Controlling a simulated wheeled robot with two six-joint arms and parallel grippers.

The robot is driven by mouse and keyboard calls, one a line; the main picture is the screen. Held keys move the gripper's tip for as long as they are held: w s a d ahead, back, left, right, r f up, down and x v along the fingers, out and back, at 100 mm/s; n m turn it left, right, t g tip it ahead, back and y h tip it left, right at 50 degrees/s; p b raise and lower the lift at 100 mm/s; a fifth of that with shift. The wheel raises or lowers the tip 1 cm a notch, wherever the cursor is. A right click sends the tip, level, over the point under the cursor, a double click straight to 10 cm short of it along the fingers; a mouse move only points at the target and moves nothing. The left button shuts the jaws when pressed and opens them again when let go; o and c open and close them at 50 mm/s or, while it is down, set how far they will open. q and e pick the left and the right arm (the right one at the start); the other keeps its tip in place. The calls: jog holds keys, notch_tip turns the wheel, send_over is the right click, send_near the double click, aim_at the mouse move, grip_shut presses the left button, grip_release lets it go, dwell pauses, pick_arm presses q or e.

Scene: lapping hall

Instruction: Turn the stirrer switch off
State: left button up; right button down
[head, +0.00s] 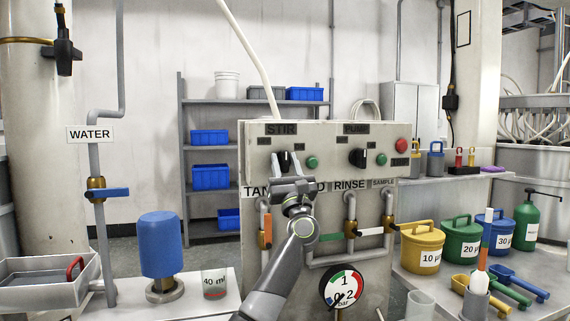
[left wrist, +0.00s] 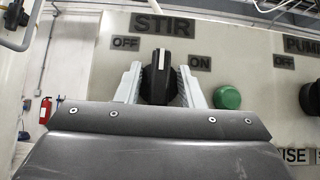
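The stirrer switch (head: 284,161) is a black knob under the STIR label on the pale control panel (head: 328,158). In the left wrist view the knob (left wrist: 161,78) has a white mark that points about straight up, between the OFF plate (left wrist: 125,43) on the left and the ON plate (left wrist: 200,63) on the right. My left gripper (head: 287,164) has one pale finger on each side of the knob. My right gripper does not show.
A green button (head: 312,162) sits just right of the switch. The PUMP knob (head: 358,157) and a red button (head: 401,145) are further right. Valve pipes and a pressure gauge (head: 342,287) are below.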

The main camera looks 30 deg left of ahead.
pick_arm(q)
jog(key=shift+r, duration=0.1)
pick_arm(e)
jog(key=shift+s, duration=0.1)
